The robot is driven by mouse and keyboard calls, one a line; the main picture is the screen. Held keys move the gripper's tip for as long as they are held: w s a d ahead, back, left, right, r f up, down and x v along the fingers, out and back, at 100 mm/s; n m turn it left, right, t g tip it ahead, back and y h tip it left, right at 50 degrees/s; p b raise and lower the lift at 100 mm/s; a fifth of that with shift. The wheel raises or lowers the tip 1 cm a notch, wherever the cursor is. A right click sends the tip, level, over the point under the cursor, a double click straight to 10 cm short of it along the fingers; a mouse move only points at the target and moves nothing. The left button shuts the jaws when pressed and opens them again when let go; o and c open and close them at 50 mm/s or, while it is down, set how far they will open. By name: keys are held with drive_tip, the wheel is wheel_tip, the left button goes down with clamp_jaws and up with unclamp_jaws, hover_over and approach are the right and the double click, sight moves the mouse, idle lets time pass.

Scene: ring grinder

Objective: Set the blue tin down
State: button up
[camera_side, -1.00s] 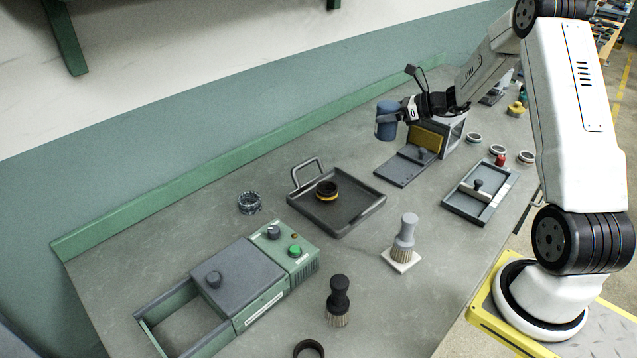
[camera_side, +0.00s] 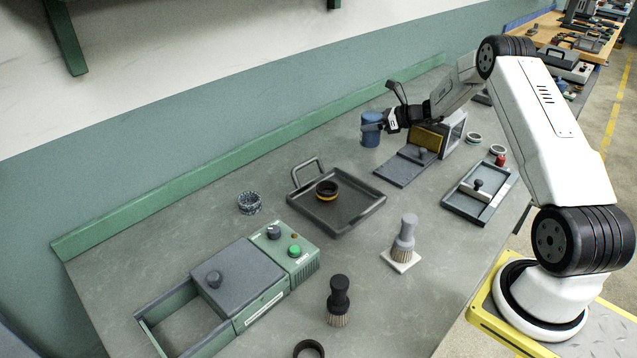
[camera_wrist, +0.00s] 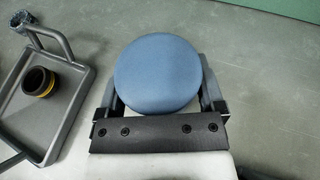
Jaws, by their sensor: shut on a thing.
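The blue tin (camera_side: 371,130) is a small upright cylinder at the back of the bench, left of the box with the yellow panel. My gripper (camera_side: 376,124) is shut on it from the right. In the wrist view the tin's round blue lid (camera_wrist: 158,74) fills the middle, with a finger of my gripper (camera_wrist: 158,98) on each side. The tin is low over the grey bench (camera_side: 300,285); I cannot tell whether its base touches it.
A grey tray (camera_side: 345,215) with a handle holds a black and yellow ring (camera_side: 327,190), left of the tin. A flat dark plate (camera_side: 400,170) with a knob lies in front of the yellow-panelled box (camera_side: 452,135). A patterned ring (camera_side: 249,203) stands further left. Bare bench surrounds the tin's left side.

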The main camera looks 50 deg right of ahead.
sight(370, 133)
drive_tip(key=shift+w+d+f, duration=0.1)
drive_tip(key=shift+w+f, duration=0.2)
drive_tip(key=shift+f, duration=1.5)
drive_tip(key=o, duration=1.2)
drive_tip(key=shift+f, duration=0.15)
drive_tip(key=shift+c, duration=0.2)
drive_tip(key=shift+s+d+r, duration=0.2)
drive_tip(key=shift+s+r, duration=0.2)
drive_tip(key=shift+s, duration=0.1)
drive_tip(key=v, duration=1.1)
drive_tip(key=shift+f, duration=0.1)
